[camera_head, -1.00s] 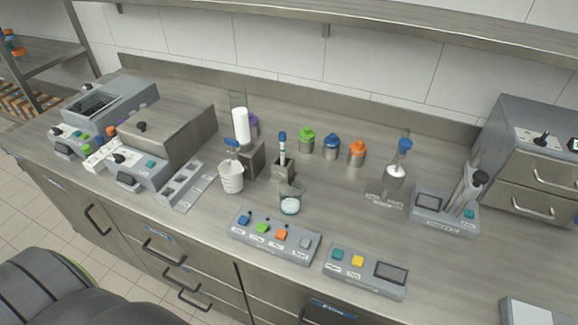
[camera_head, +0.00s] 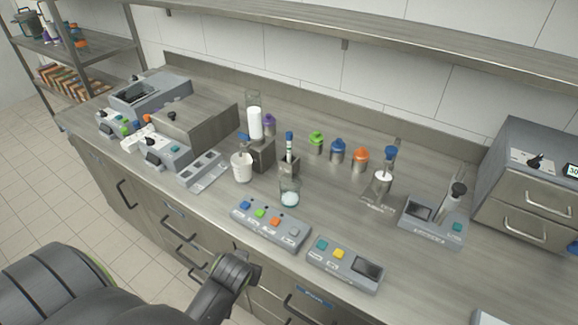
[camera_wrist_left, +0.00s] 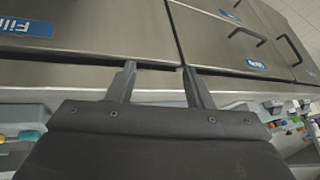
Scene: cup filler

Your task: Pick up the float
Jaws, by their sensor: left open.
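I cannot tell for sure which piece is the float. A white cylinder (camera_head: 255,122) stands in a clear tube at the back of the bench. A blue-topped stick (camera_head: 289,148) stands upright in a small grey holder. A blue-topped piece (camera_head: 390,152) stands over a white part in a clear vessel at the right. A white cup (camera_head: 242,168) and a clear beaker (camera_head: 289,197) with pale contents stand in front. My left gripper (camera_wrist_left: 160,82) is open and empty in the left wrist view, in front of the drawer fronts. My right gripper is out of view.
A button panel (camera_head: 270,228) and a panel with a display (camera_head: 345,268) line the bench front. Green, blue and orange capped jars (camera_head: 360,160) stand behind. A grey drawer unit (camera_head: 530,185) bounds the right. Machines (camera_head: 160,150) fill the left end.

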